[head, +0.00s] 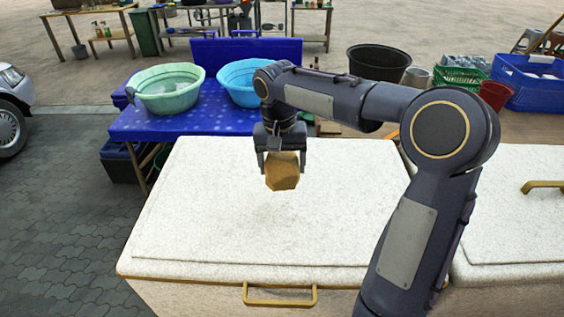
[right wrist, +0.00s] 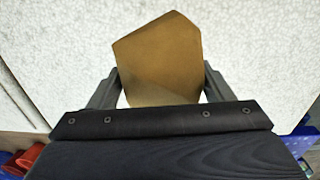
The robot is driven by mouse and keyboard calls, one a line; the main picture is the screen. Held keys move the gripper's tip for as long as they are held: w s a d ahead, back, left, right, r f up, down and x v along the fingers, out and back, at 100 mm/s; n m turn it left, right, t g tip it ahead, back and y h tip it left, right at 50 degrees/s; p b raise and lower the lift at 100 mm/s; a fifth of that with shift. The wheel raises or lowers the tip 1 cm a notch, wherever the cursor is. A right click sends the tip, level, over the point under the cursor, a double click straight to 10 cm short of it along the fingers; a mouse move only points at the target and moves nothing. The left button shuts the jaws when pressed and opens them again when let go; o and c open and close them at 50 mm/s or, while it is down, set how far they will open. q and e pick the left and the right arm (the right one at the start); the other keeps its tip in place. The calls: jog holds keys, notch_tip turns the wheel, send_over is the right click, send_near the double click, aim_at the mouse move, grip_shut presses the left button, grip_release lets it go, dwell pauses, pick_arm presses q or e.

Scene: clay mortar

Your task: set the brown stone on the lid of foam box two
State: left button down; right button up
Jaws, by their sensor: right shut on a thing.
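The brown stone (head: 283,172) is a faceted, tan-brown block. My right gripper (head: 281,160) is shut on it, with one finger on each side and pointing down. The stone also shows between the fingers in the right wrist view (right wrist: 160,60). It is over the white speckled lid (head: 200,225) of the middle foam box, right of the lid's middle. It looks a little above the lid; I cannot tell the exact gap. I see no number on the box. My left gripper is not in view.
A second white foam box (head: 520,225) stands close on the right. A blue table (head: 190,122) behind holds a green basin (head: 168,90) and a blue basin (head: 238,82). A black tub (head: 378,62) and crates stand at the back right. The lid around the stone is clear.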

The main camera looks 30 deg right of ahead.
notch_tip(320, 180, down, 5)
jog(key=b, duration=0.3)
jog(key=shift+r+b, duration=0.15)
jog(key=shift+b, duration=0.15)
jog(key=shift+f+b, duration=0.7)
jog(key=shift+f, duration=0.4)
jog(key=shift+f+b, duration=0.3)
jog(key=shift+f, duration=0.3)
jog(key=o, duration=2.1)
jog(key=shift+s, duration=0.1)
jog(key=shift+c, duration=0.2)
jog(key=shift+o, duration=0.3)
jog(key=shift+f, duration=0.1)
notch_tip(320, 180, up, 10)
jog(key=p, duration=0.9)
